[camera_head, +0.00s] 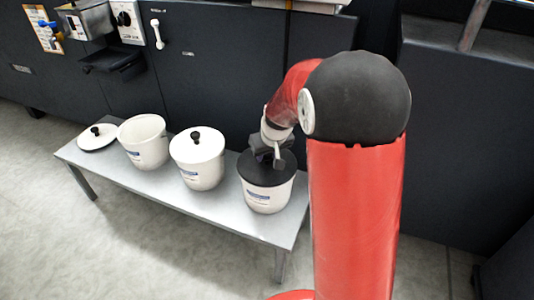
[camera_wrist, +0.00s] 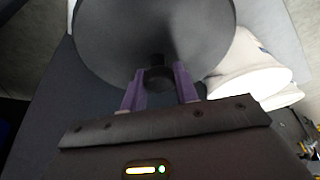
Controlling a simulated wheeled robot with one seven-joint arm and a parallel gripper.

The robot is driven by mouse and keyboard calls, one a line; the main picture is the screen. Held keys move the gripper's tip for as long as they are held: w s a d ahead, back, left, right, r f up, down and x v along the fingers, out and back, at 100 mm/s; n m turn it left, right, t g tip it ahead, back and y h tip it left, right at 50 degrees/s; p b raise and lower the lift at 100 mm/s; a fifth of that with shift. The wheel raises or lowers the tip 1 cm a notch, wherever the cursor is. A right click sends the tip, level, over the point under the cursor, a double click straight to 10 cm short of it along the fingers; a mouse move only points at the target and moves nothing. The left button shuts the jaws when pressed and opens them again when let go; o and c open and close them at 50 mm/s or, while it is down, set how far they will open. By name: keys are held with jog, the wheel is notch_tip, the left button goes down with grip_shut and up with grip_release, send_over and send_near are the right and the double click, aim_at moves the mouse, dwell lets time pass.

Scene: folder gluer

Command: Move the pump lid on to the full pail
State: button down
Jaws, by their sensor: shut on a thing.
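My gripper (camera_head: 276,160) is shut on the knob of a dark round lid (camera_head: 262,172), which I take to be the pump lid. In the wrist view the purple fingers (camera_wrist: 160,88) stand on both sides of the black knob, and the lid (camera_wrist: 150,35) spreads beyond them. The lid sits on or just above the rightmost white pail (camera_head: 267,197); I cannot tell whether it is seated. To its left are a white pail under a white lid (camera_head: 197,158) and an open white pail (camera_head: 146,150). Which pail is full is not clear.
A loose white lid (camera_head: 98,137) with a black knob lies at the left end of the grey bench (camera_head: 235,215). A dark machine (camera_head: 225,85) with a control box and a black tray (camera_head: 112,60) stands behind. The floor in front is clear.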

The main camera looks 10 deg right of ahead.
jog(key=c, duration=1)
grip_release()
jog(key=shift+r, duration=0.1)
jog(key=v, duration=0.7)
jog(key=shift+s+r+p, duration=0.2)
jog(key=shift+r+p, duration=0.1)
jog(key=shift+p, duration=0.05)
jog(key=s+r+m, duration=0.1)
jog(key=s+r, duration=0.3)
jog(key=s, duration=0.9)
jog(key=s+r+t+p, duration=0.1)
jog(key=s+r, duration=0.3)
jog(key=s, duration=0.9)
jog(key=shift+a+r+m+h, duration=0.2)
jog(key=shift+m+h, duration=0.1)
jog(key=shift+m, duration=0.1)
